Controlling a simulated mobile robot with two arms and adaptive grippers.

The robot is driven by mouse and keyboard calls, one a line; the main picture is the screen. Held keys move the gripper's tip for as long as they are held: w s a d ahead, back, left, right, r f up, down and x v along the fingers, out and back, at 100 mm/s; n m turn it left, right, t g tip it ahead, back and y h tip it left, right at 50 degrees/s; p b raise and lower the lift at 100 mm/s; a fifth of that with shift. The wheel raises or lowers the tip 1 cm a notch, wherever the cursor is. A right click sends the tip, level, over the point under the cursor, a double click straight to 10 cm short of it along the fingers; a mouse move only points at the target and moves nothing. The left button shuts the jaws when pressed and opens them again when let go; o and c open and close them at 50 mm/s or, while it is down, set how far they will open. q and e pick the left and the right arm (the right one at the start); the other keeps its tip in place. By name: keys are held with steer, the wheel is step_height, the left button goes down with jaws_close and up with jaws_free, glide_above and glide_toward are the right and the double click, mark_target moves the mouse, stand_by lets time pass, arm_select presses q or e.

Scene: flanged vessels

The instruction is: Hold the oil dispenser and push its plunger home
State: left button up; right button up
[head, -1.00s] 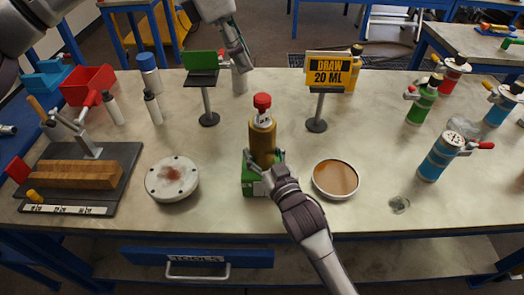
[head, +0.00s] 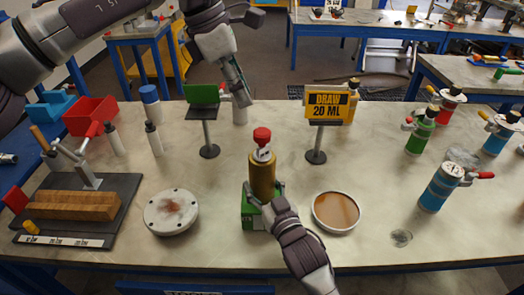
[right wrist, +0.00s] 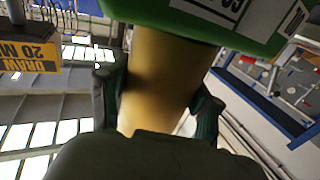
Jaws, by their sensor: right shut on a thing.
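The oil dispenser stands on the bench in the head view, with an amber body (head: 262,178), a green base (head: 250,215) and a red plunger knob (head: 262,136) raised above a pale collar. My right gripper (head: 264,197) is shut around the lower amber body, just above the base. In the right wrist view the amber body (right wrist: 160,75) runs between the dark fingers, with the green base (right wrist: 225,15) at the top. My left gripper (head: 240,92) hangs behind and left of the dispenser, apart from the knob; its jaw opening is unclear.
A "DRAW 20 ML" sign (head: 326,106) and a green sign (head: 204,95) stand behind the dispenser. A round white lid (head: 171,212) is at left, an amber dish (head: 336,212) at right. A blue canister (head: 441,187) stands further right. The bench between them is clear.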

mark_target(262, 133)
arm_select(q)
steer(key=shift+s+d+m, duration=0.1)
steer(key=shift+d+m, duration=0.05)
steer(key=shift+m, duration=0.25)
steer(key=shift+c, duration=1.3)
steer(key=shift+s+d+f+m+y, duration=0.1)
steer(key=shift+d+f+m+y, duration=0.15)
steer(key=shift+m, duration=0.45)
jaws_close()
steer(key=shift+d+f+m+t+y, duration=0.55)
steer(key=shift+f+m, duration=0.55)
steer(key=shift+m, duration=1.8)
steer(key=shift+d+f+m+t+y, duration=0.5)
steer(key=shift+f+m, duration=0.55)
steer(key=shift+m, duration=1.85)
steer(key=shift+d+f+m+t+y, duration=0.5)
steer(key=shift+f+m, duration=0.6)
steer(key=shift+m, duration=1.8)
steer(key=shift+f, duration=1.05)
steer(key=shift+r, duration=2.1)
